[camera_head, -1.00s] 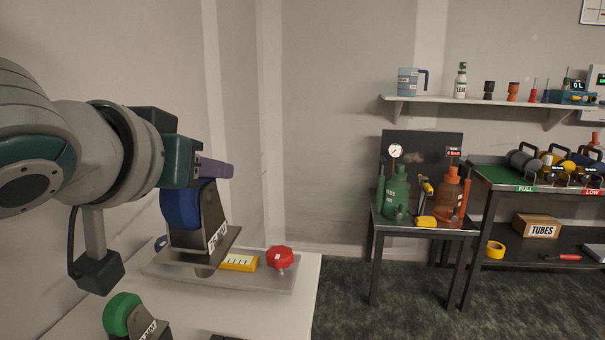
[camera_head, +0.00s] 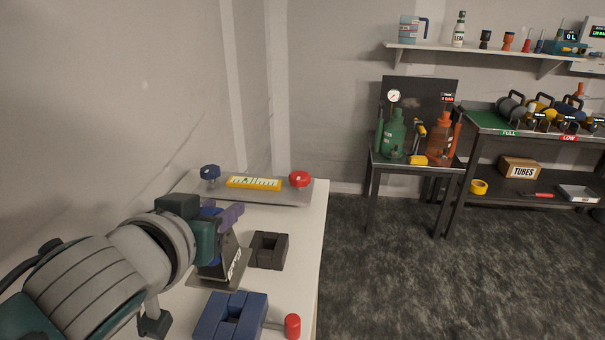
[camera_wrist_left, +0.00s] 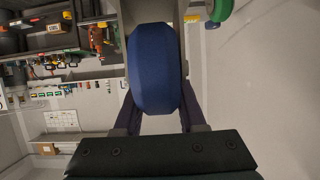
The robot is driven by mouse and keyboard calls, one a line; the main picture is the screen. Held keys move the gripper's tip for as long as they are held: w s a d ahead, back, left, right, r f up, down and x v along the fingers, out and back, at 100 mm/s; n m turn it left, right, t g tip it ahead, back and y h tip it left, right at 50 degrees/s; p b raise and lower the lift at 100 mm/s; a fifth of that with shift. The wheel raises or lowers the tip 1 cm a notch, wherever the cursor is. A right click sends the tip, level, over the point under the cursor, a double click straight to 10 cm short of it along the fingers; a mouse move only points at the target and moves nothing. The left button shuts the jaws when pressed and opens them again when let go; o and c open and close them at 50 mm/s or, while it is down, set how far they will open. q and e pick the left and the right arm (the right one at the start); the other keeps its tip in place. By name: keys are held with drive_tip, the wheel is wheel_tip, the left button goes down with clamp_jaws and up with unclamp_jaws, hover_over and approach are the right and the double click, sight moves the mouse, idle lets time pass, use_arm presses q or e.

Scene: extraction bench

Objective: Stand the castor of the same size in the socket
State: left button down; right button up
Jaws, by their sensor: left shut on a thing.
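My left gripper (camera_head: 226,213) is shut on a castor, with purple fingers on either side of its blue wheel. In the head view the castor's dark bracket (camera_head: 231,264) with white lettering and its flat plate hang below the fingers. The wheel (camera_wrist_left: 154,70) fills the middle of the left wrist view. The castor's stem is hidden; I cannot tell the gap to the table. A dark square socket block (camera_head: 268,251) stands just right of the castor. A larger blue socket block (camera_head: 232,316) stands nearer. My right gripper is not in view.
A grey tray (camera_head: 278,196) at the table's back holds a blue knob-like piece (camera_head: 210,172), a yellow scale (camera_head: 253,183) and a red one (camera_head: 299,179). A red-ended rod (camera_head: 292,325) lies beside the blue block. A green wheel (camera_wrist_left: 221,9) shows in the wrist view.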

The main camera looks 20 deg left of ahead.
sight(209, 290)
use_arm(q)
wheel_tip(209, 290, down, 6)
drive_tip(key=b, duration=0.5)
drive_tip(key=shift+r, duration=0.1)
idle(0.4)
idle(1.3)
drive_tip(key=shift+f+b, duration=2.1)
drive_tip(key=shift+f, duration=0.45)
drive_tip(key=shift+c, duration=2)
unclamp_jaws()
drive_tip(key=shift+r, duration=0.1)
drive_tip(key=shift+s, duration=0.15)
drive_tip(key=p+v, duration=0.1)
drive_tip(key=v, duration=0.8)
drive_tip(key=shift+s+d+r, duration=0.1)
drive_tip(key=shift+s+d, duration=0.05)
drive_tip(key=shift+s, duration=0.15)
